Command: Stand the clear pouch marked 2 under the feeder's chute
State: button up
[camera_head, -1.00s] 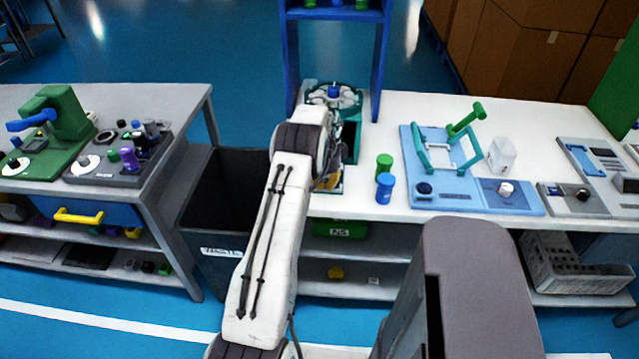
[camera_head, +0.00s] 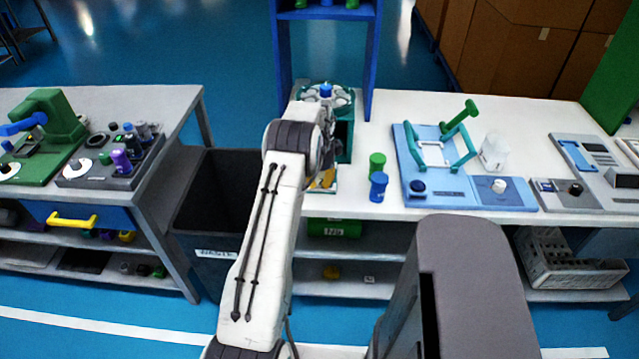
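The feeder (camera_head: 345,140), a dark green machine with a round, segmented top and a blue knob, stands on the white bench at the picture's middle. My arm covers its front left, so its chute is not clear to see. A yellow piece (camera_head: 328,180) shows low at its front, beside my arm. A small clear-whitish, upright object (camera_head: 494,151) stands behind the blue fixture and may be a pouch; I cannot read a mark on it. My gripper is at the feeder's front, mostly hidden behind my arm's wrist; its fingers and anything in them cannot be made out.
A green cylinder (camera_head: 377,164) and a blue cylinder (camera_head: 378,187) stand right of the feeder. The blue fixture (camera_head: 430,185) with green handles lies farther right. A blue frame (camera_head: 369,60) rises behind the feeder. A dark waste bin (camera_head: 200,245) stands between the benches.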

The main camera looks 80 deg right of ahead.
notch_tip(320, 180, up, 11)
jog(key=b, duration=0.4)
jog(key=w+a+r+n, duration=0.3)
jog(key=w+a, duration=0.1)
jog(key=w, duration=0.4)
jog(key=w+a+r+n, duration=0.3)
jog(key=w+a, duration=0.1)
jog(key=w, duration=0.4)
jog(key=w+a+r+n+t, duration=0.1)
jog(key=w+a+r+n, duration=0.25)
jog(key=w+a, duration=0.35)
jog(key=w+a+r+n, duration=0.2)
jog(key=w+a+n, duration=0.3)
jog(key=a, duration=0.4)
jog(key=a+r+n+t, duration=0.2)
jog(key=a+n, duration=0.9)
jog(key=a, duration=1.1)
jog(key=s+a+f+n+y, duration=0.1)
jog(key=s+a+f+n, duration=0.3)
jog(key=s+a+n, duration=0.4)
jog(key=a+n, duration=0.1)
jog(key=a, duration=0.3)
jog(key=shift+s+a+f+n, duration=0.25)
jog(key=shift+s+f+n, duration=0.05)
jog(key=shift+f+n, duration=0.1)
